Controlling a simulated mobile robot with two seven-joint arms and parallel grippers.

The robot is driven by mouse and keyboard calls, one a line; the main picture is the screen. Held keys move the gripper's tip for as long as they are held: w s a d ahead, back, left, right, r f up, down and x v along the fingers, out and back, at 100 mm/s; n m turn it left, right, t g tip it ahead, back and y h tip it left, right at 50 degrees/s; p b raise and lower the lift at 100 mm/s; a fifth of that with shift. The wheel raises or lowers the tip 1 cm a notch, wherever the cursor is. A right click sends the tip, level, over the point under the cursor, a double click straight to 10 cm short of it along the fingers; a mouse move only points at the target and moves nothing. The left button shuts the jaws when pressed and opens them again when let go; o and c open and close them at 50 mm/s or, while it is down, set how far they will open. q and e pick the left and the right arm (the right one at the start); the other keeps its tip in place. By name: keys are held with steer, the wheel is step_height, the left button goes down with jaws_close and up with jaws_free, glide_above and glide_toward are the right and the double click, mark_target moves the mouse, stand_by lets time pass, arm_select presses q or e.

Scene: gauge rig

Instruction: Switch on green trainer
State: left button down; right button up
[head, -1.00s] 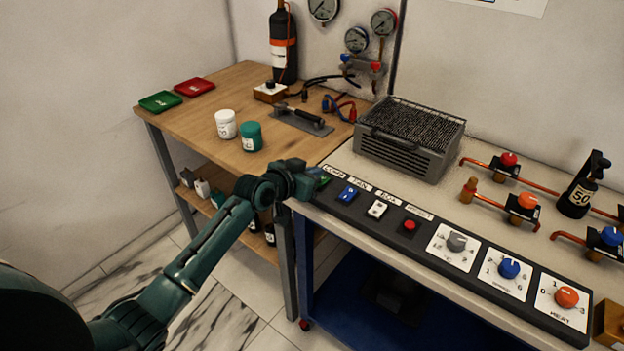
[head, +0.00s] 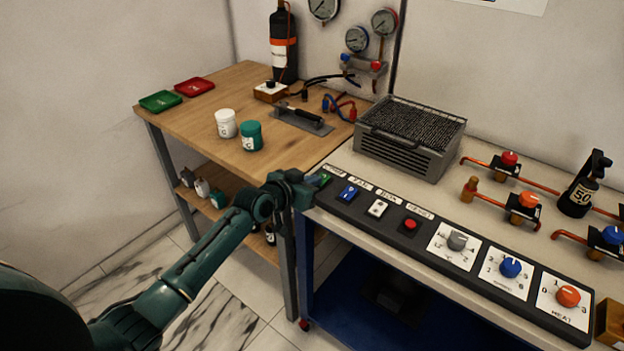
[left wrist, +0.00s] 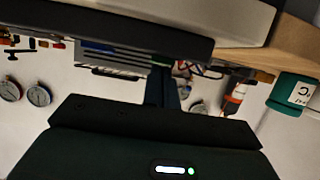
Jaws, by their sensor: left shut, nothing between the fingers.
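The green switch (head: 323,179) sits at the left end of the dark control panel (head: 385,238), under a small white label. It is partly hidden by my left gripper (head: 312,188), and I cannot tell which way it is tipped. My left gripper is shut and empty, with its tips right beside the switch; I cannot tell whether they touch. In the left wrist view, my shut fingers (left wrist: 163,88) point at the panel edge, where a sliver of green shows. My right gripper is not in view.
A grey grille box (head: 410,138) stands behind. A wooden bench (head: 190,122) with white and teal jars adjoins at left.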

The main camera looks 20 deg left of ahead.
arm_select(q)
steer(key=shift+r+p, duration=0.7)
steer(key=shift+r, duration=0.05)
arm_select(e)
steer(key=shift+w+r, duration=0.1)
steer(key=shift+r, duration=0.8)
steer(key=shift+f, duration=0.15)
arm_select(q)
step_height(320, 180, up, 5)
steer(key=p, duration=0.4)
steer(key=shift+s+f, duration=0.1)
steer(key=shift+f, duration=0.05)
steer(key=s+a+b, duration=0.1)
steer(key=s+a, duration=0.2)
steer(key=s, duration=0.6)
steer(key=shift+s+a+r, duration=0.2)
steer(key=shift+s+a, duration=0.1)
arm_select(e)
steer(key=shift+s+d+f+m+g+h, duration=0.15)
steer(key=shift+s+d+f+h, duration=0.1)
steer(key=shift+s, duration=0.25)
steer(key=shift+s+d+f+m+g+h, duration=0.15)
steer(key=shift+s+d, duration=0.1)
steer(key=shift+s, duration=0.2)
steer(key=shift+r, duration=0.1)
